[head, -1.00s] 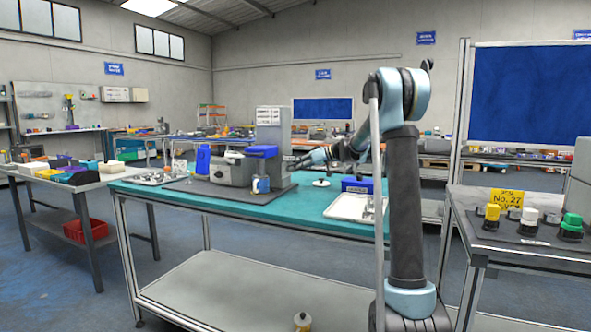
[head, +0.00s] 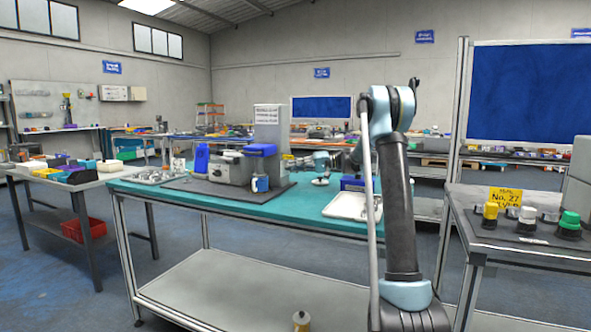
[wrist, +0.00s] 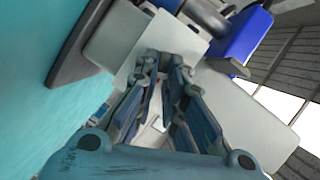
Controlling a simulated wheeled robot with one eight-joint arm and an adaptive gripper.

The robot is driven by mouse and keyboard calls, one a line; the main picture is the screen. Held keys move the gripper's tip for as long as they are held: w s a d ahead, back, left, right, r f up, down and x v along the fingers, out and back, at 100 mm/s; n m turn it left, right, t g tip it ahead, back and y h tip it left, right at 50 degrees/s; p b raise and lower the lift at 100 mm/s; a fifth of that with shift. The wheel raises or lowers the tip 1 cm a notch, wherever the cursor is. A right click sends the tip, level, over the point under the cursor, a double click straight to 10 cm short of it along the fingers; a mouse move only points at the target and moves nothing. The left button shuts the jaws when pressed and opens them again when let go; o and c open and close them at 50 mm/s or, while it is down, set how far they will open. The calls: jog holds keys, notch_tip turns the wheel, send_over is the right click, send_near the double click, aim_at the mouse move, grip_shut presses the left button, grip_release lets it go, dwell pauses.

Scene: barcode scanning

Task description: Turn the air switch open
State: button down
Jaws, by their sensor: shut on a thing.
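My gripper (wrist: 165,68) reaches to a pale grey side panel (wrist: 118,38) of the machine, with its two fingers drawn close together. In the head view the grey machine (head: 232,172) stands on the teal table, and my gripper (head: 296,160) is at its right side. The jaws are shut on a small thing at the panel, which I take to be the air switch. The fingers hide it, so its shape and turn position cannot be seen.
A blue lid (wrist: 242,40) juts out beside the panel in the wrist view. The teal table (head: 215,198) has a white tray (head: 346,207) and a blue box (head: 352,184) at its right. A side table (head: 510,238) with coloured buttons stands at the right.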

jog(key=shift+f+m, duration=0.35)
jog(key=shift+m, duration=0.15)
jog(key=shift+s, duration=0.1)
jog(key=c, duration=1.7)
grip_release()
jog(key=shift+r, duration=0.1)
jog(key=d, duration=0.8)
jog(key=d+r, duration=0.1)
jog(key=d, duration=0.3)
jog(key=shift+w, duration=0.4)
